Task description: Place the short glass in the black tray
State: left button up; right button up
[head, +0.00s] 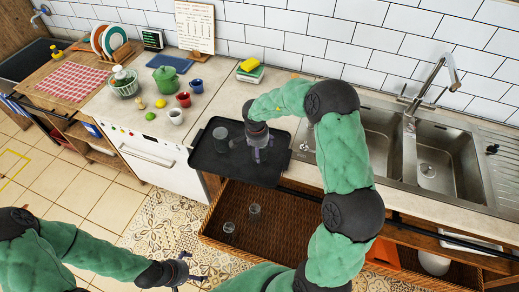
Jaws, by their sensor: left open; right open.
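The black tray (208,166) lies on the counter at the middle of the head view. A clear glass (221,139) stands in its left part. My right gripper (258,156) is open and points down over the right part of the tray, to the right of that glass; I cannot tell if a glass is between its fingers. Below, in the wicker drawer, are two more clear glasses: one upright and taller-looking (254,212), and a short one (229,227) nearer the front. My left gripper (186,270) is open and empty, low over the floor.
The wicker drawer (290,229) is pulled out below the tray. Left of the tray are mugs (176,116), a green pot (166,79) and fruit. A steel sink (437,160) is at the right. A yellow sponge (250,64) lies behind the tray.

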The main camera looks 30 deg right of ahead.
jog(key=r+p, duration=0.1)
jog(key=r, duration=0.2)
jog(key=r+p, duration=0.1)
jog(key=r, duration=0.3)
jog(key=a+r+p, duration=0.1)
jog(key=r, duration=0.3)
jog(key=shift+s+a, duration=0.1)
jog(key=shift+s, duration=0.25)
jog(key=shift+r, duration=0.1)
